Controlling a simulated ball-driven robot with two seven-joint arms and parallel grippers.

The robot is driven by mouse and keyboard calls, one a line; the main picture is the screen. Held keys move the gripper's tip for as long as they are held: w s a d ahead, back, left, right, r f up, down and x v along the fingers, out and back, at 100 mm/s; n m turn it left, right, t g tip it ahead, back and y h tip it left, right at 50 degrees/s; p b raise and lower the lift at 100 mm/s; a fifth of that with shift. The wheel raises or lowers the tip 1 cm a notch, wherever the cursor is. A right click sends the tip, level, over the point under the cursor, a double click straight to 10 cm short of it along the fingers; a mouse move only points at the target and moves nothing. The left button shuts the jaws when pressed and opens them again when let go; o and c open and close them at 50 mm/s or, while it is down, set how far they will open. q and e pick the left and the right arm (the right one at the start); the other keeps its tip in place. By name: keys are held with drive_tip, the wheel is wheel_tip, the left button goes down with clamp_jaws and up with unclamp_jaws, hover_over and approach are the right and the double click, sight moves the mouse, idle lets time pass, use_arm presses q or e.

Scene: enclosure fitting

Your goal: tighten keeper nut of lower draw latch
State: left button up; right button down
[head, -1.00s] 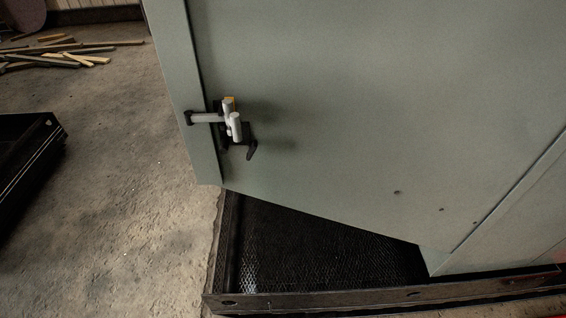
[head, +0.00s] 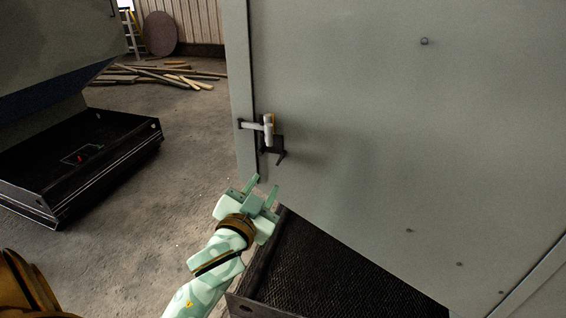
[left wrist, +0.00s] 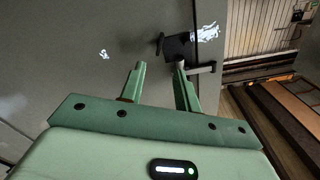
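The lower draw latch (head: 268,130) is fixed to the left edge of the grey-green enclosure door. It has a pale bar, a black bracket and a small yellow part. It also shows in the left wrist view (left wrist: 177,46), just beyond the fingertips. The keeper nut cannot be made out separately. My left gripper (head: 264,186) is open and empty, below and slightly left of the latch, apart from it. In the left wrist view the two green fingers (left wrist: 159,68) stand apart with nothing between them. My right gripper is not in view.
The enclosure door (head: 390,110) fills the right side. A black mesh-floored base (head: 330,265) lies under it. Another dark platform (head: 110,150) stands at the left. Planks (head: 165,73) lie on the far floor. The concrete floor between is clear.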

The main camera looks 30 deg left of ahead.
sight(281, 160)
use_arm(q)
drive_tip(key=x, duration=1.1)
drive_tip(key=shift+d+b, duration=0.1)
drive_tip(key=shift+b, duration=0.25)
clamp_jaws()
